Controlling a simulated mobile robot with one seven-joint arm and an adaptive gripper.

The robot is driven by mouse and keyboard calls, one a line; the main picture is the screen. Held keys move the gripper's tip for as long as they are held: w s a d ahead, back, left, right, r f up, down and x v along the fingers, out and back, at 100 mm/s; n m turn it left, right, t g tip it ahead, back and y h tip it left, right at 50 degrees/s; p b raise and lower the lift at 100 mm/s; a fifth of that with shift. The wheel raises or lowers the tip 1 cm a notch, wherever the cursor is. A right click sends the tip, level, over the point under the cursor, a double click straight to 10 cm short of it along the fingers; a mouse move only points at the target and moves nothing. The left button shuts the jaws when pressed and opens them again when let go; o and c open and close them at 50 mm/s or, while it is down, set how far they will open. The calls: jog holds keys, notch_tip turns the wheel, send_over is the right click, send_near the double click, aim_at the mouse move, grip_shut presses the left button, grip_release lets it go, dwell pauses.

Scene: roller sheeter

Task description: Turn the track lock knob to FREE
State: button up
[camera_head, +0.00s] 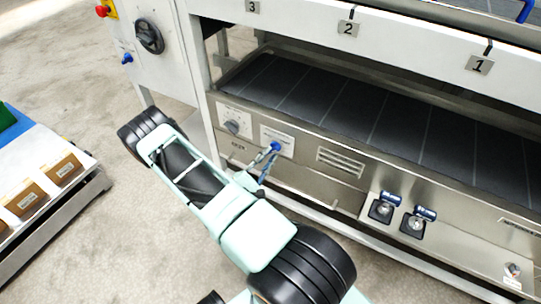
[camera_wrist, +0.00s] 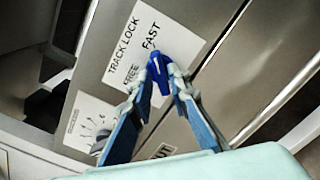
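The track lock knob (camera_wrist: 157,70) is a blue handle on a white plate (camera_wrist: 133,38) lettered TRACK LOCK, FAST and FREE. In the wrist view its blue end lies over the plate near the lettering; which word it points to is hard to tell. My gripper (camera_wrist: 160,76) has one finger on each side of the knob, and the tips appear closed against it. In the head view the knob (camera_head: 275,146) shows at the tip of my gripper (camera_head: 266,158), on the machine's lower front panel. The gripper partly hides the plate's lower edge.
Left of the plate is a grey dial (camera_head: 232,127) on its own label. A dark belt (camera_head: 350,105) runs above. A cart with boxes (camera_head: 62,169) stands at left.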

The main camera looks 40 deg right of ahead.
jog(key=shift+x, duration=1)
grip_shut()
